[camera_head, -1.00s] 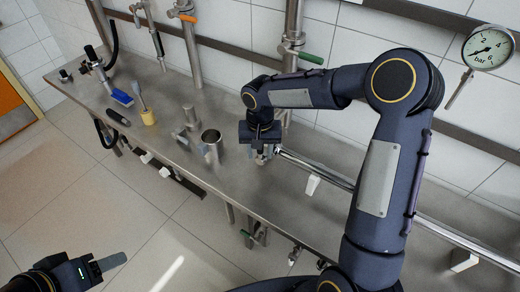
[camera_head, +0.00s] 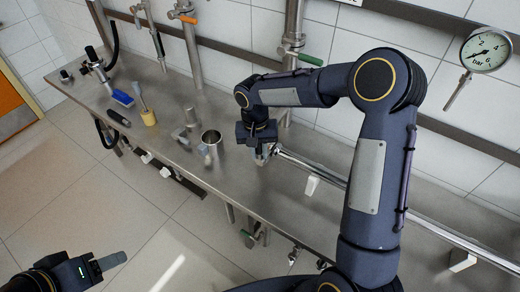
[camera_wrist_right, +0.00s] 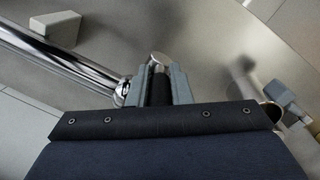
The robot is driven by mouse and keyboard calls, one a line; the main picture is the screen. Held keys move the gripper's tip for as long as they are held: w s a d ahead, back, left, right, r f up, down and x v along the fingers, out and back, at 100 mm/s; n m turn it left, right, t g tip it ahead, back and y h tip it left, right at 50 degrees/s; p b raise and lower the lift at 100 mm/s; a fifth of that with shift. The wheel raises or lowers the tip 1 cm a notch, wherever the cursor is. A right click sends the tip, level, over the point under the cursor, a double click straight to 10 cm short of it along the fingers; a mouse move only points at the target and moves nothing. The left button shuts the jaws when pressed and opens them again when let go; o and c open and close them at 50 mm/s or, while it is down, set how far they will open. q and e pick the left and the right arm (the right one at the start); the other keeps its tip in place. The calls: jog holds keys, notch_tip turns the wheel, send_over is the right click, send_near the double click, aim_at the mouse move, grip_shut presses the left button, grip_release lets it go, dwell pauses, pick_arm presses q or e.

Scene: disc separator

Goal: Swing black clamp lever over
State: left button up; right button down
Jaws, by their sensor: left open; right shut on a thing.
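The black clamp lever (camera_wrist_right: 157,86) shows in the right wrist view as a dark bar with a rounded metal end. It lies between the two grey fingers of my right gripper (camera_wrist_right: 158,88), which is shut on it. In the head view my right gripper (camera_head: 262,156) points down at the near end of the chrome pipe; the lever is hardly visible there, mostly hidden by the gripper. My left gripper (camera_head: 98,264) is open and empty, low at the left, over the floor and away from the bench.
A chrome pipe (camera_wrist_right: 65,57) on white supports (camera_head: 312,185) runs right along the steel bench (camera_head: 175,115). Blue brush (camera_head: 122,98) and yellow-based tool (camera_head: 149,117) lie farther left. A green-handled valve (camera_head: 308,59) is behind.

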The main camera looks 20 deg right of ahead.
jog(key=shift+w+a+f+g+h+p, duration=0.1)
jog(key=shift+w+a+g+h+p, duration=0.2)
jog(key=shift+g+h+p, duration=0.45)
jog(key=shift+w+a+f+g+h+p, duration=0.15)
jog(key=shift+w+g+h+p, duration=0.3)
jog(key=shift+g, duration=0.4)
jog(key=shift+w+a+f+g+h+p, duration=0.1)
jog(key=shift+w+a+g+h+p, duration=0.15)
jog(key=shift+g+h+p, duration=0.45)
jog(key=c, duration=1.3)
grip_release()
jog(key=shift+b+v, duration=0.85)
jog(key=shift+v, duration=3)
